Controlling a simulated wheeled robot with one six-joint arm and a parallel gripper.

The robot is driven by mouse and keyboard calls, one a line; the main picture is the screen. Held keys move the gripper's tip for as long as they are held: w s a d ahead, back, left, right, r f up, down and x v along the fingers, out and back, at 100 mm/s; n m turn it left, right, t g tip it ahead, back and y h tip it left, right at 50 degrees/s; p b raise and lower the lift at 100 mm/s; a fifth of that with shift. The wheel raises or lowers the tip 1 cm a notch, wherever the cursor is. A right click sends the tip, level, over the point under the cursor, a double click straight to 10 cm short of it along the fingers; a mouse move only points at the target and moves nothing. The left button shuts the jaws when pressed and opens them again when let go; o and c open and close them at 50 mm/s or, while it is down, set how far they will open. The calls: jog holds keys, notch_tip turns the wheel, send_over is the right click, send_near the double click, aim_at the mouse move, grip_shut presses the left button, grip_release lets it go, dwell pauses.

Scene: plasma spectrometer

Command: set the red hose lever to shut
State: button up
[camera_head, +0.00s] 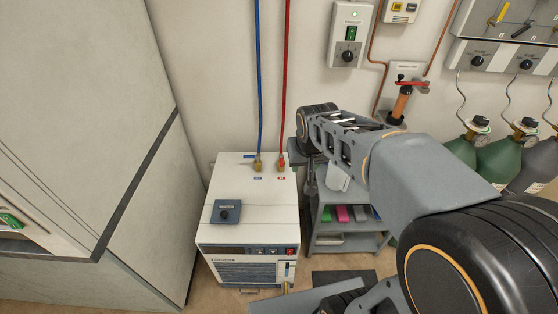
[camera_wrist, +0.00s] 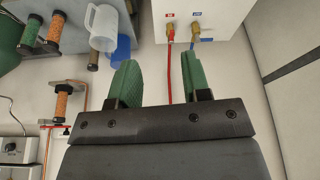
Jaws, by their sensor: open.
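The red hose (camera_head: 285,80) comes down the wall to a brass valve fitting with a small red lever (camera_head: 281,161) on top of the white chiller box (camera_head: 265,205). In the wrist view the red lever (camera_wrist: 171,36) lies close to the line of the red hose (camera_wrist: 169,75); its exact angle is too small to tell. My gripper (camera_wrist: 160,75) is open and empty, its two green-padded fingers apart, with the red hose showing between them beyond. In the head view my gripper (camera_head: 304,148) is just right of the red lever, its fingers partly hidden.
The blue hose (camera_head: 258,80) and its brass valve (camera_head: 258,165) stand just left of the red one. A grey shelf cart (camera_head: 322,240) is right of the chiller. A wall valve with a red handle (camera_head: 410,83) and gas cylinders (camera_head: 505,160) are farther right.

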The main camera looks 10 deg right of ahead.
jog(key=w+f+m, duration=0.1)
jog(key=w+f, duration=0.2)
jog(key=w, duration=0.4)
jog(key=w+f, duration=0.3)
jog(key=w, duration=0.3)
jog(key=b, duration=0.1)
send_near(281, 163)
jog(key=shift+m+t+h, duration=0.3)
jog(key=shift+h, duration=0.1)
jog(key=x, duration=0.6)
jog(key=shift+s+a+f, duration=0.1)
jog(key=shift+a+f, duration=0.05)
jog(key=shift+f, duration=0.2)
jog(key=shift+x, duration=0.75)
jog(key=shift+c, duration=0.2)
grip_shut()
